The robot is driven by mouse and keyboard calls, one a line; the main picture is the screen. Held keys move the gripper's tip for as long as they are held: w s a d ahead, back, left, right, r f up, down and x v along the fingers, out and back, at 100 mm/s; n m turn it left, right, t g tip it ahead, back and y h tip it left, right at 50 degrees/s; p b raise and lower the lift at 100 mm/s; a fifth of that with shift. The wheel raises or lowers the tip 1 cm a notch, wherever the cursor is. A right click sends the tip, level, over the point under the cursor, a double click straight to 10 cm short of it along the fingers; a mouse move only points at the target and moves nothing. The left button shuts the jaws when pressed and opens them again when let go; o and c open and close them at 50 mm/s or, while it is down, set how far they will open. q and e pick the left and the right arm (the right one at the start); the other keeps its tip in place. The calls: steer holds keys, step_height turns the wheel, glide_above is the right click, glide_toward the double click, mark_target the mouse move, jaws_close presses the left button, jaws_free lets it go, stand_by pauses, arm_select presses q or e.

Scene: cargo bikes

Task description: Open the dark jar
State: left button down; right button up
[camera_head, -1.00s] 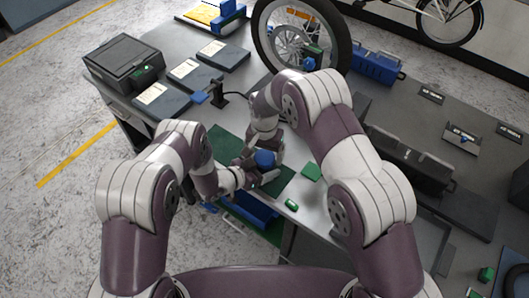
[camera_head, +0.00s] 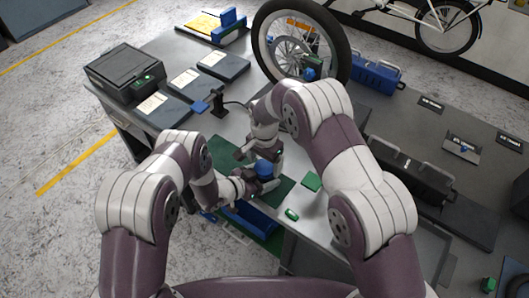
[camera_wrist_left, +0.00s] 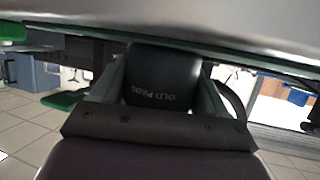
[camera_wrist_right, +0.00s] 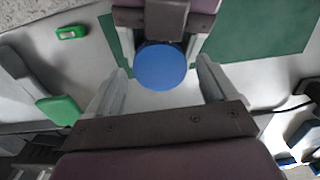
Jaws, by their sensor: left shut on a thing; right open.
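The dark jar (camera_wrist_left: 163,75) with light lettering sits between the fingers of my left gripper (camera_wrist_left: 158,92), which is shut on its body. Its round blue lid (camera_wrist_right: 161,67) faces the right wrist camera and also shows in the head view (camera_head: 264,169). My right gripper (camera_wrist_right: 158,88) is open. Its two fingers stand on either side of the lid in that view, with visible gaps. In the head view my right gripper (camera_head: 262,158) is close to the lid, and my left gripper (camera_head: 262,184) is just below it. The jar body is mostly hidden there.
A green mat (camera_head: 222,150) lies on the grey table under the grippers. A green square block (camera_head: 311,182) and a small green item (camera_head: 292,214) lie to the right. A wheel (camera_head: 338,55) stands at the back.

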steer(key=shift+f, duration=0.4)
steer(key=c, duration=1.1)
steer(key=n, duration=0.3)
steer(key=o, duration=1.2)
steer(key=shift+c, duration=0.2)
